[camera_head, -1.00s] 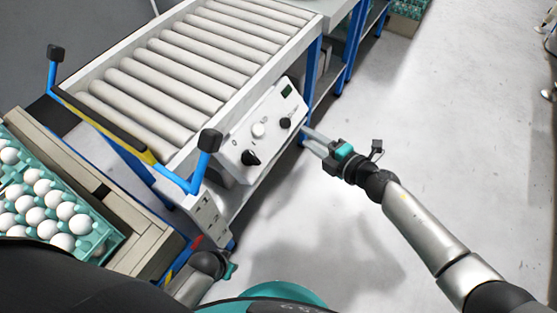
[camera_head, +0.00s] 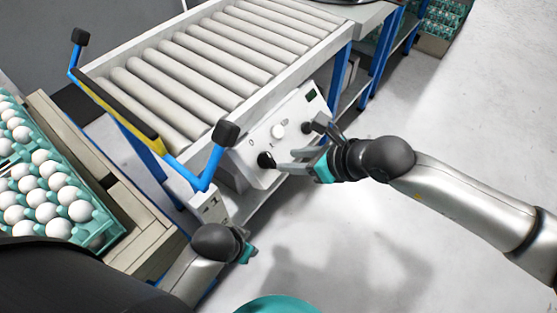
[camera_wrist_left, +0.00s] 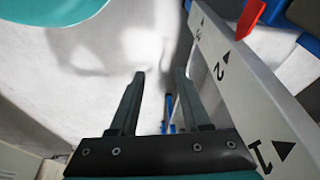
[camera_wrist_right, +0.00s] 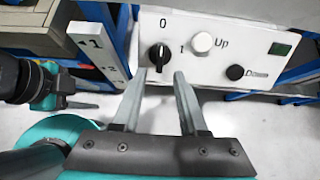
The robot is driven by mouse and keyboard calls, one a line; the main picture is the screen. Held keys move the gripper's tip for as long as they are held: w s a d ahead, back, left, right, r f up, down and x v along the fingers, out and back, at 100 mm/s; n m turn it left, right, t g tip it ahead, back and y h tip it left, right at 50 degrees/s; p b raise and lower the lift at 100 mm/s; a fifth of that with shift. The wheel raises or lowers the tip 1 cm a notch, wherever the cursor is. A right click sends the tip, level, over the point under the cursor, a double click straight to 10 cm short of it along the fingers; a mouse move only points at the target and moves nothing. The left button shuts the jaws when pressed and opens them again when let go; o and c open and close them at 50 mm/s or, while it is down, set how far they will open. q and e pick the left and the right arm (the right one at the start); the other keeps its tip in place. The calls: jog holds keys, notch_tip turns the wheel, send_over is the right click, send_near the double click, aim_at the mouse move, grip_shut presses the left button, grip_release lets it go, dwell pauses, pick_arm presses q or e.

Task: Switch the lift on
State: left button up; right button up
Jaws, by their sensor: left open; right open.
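The lift's white control panel (camera_head: 280,130) is on the side of the roller conveyor. It carries a black rotary switch (camera_wrist_right: 159,56) marked 0 and 1, a white button (camera_wrist_right: 202,42) marked Up, and a black button (camera_wrist_right: 235,72) marked Down. The switch (camera_head: 266,160) points roughly vertically in the right wrist view. My right gripper (camera_wrist_right: 156,85) is open and empty, its fingertips just in front of the panel below the switch; contact cannot be told. My left gripper (camera_wrist_left: 160,80) is open and empty, low beside a white numbered post (camera_wrist_left: 235,75).
The roller conveyor (camera_head: 225,45) stands at the back, with a blue and yellow handle frame (camera_head: 205,170) at its near end. A teal tray of eggs (camera_head: 100,235) lies at the left. Clear floor (camera_head: 440,130) is at the right.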

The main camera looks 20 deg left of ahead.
aim_at(272, 161)
jog(key=b+x, duration=0.4)
jog(key=x, duration=0.1)
jog(key=shift+a+f, duration=0.2)
jog(key=shift+f, duration=0.1)
jog(key=shift+w+a+f+b, duration=0.15)
jog(key=shift+a+b, duration=0.05)
jog(key=shift+b, duration=0.2)
jog(key=shift+w+a+f+b, duration=0.2)
jog(key=shift+a+f+b, duration=0.1)
jog(key=shift+a+b, duration=0.05)
pick_arm(q)
jog(key=w+d+r+t+h, duration=0.2)
jog(key=w+d+r+t, duration=0.2)
jog(key=r, duration=0.4)
jog(key=shift+w+d+t, duration=0.3)
jog(key=shift+t, duration=0.2)
pick_arm(e)
jog(key=shift+a+f, duration=0.15)
